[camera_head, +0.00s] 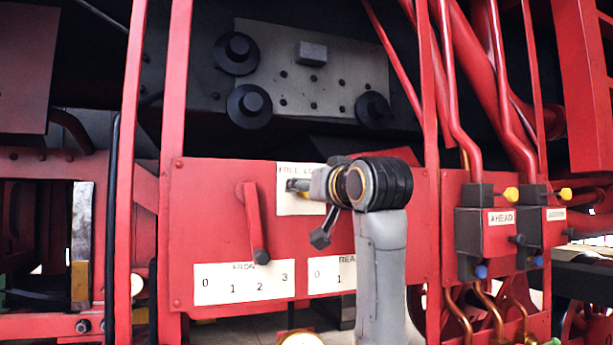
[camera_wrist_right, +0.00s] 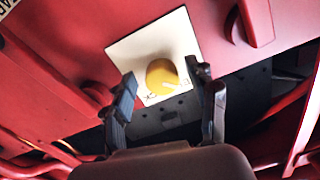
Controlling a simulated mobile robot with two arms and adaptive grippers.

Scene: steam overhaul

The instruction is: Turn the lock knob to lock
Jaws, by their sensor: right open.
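The lock knob (camera_wrist_right: 160,75) is yellow and round, on a white label plate (camera_wrist_right: 122,47) fixed to the red panel. In the right wrist view my right gripper (camera_wrist_right: 161,74) is open, with one dark finger on each side of the knob. I cannot tell whether either finger touches it. In the head view the right gripper (camera_head: 305,186) points at the plate marked "FREE" and "LOCK" (camera_head: 291,206). The gripper and wrist cover the knob and part of the lettering there. The knob's setting cannot be read. My left gripper is not in view.
A red lever (camera_head: 253,220) with a dark end hangs left of the plate, above a 0–3 scale (camera_head: 245,283). A second scale (camera_head: 327,274) is partly behind my right arm. Boxes with yellow and blue knobs, including "AHEAD" (camera_head: 500,217), and red pipes stand to the right.

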